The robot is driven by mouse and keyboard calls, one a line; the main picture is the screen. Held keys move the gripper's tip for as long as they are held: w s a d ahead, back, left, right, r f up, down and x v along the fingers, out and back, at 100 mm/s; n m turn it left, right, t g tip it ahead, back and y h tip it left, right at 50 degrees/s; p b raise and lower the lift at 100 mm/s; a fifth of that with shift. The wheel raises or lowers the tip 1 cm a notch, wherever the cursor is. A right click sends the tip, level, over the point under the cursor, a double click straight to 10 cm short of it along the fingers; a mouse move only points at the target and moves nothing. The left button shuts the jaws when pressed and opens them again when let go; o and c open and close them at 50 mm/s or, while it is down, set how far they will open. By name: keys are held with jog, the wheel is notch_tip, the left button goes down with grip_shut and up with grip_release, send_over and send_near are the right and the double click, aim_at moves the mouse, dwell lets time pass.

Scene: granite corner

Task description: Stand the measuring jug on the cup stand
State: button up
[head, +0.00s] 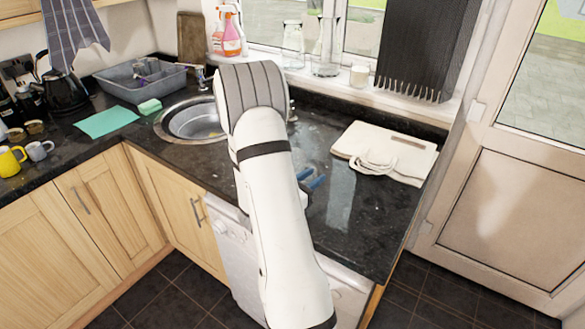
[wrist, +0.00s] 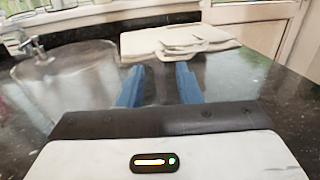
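I cannot make out a measuring jug or a cup stand with certainty in either view; my arm hides part of the counter in the head view. A yellow mug (head: 11,161) and a grey mug (head: 39,150) stand on the left counter. My gripper (wrist: 159,88) is open, with two blue fingers apart and nothing between them. It is over the dark counter to the right of the sink. In the head view, only its blue fingertips (head: 315,183) show beside my arm.
A folded cream cloth bag (head: 385,152) lies on the right counter. The round sink (head: 195,118), green cloth (head: 106,121), grey dish tub (head: 150,82) and black kettle (head: 66,93) are to the left. Glass vessels (head: 325,55) stand on the sill. The counter before the bag is clear.

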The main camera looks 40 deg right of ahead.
jog(key=shift+d, duration=0.7)
jog(key=shift+c, duration=0.3)
grip_shut()
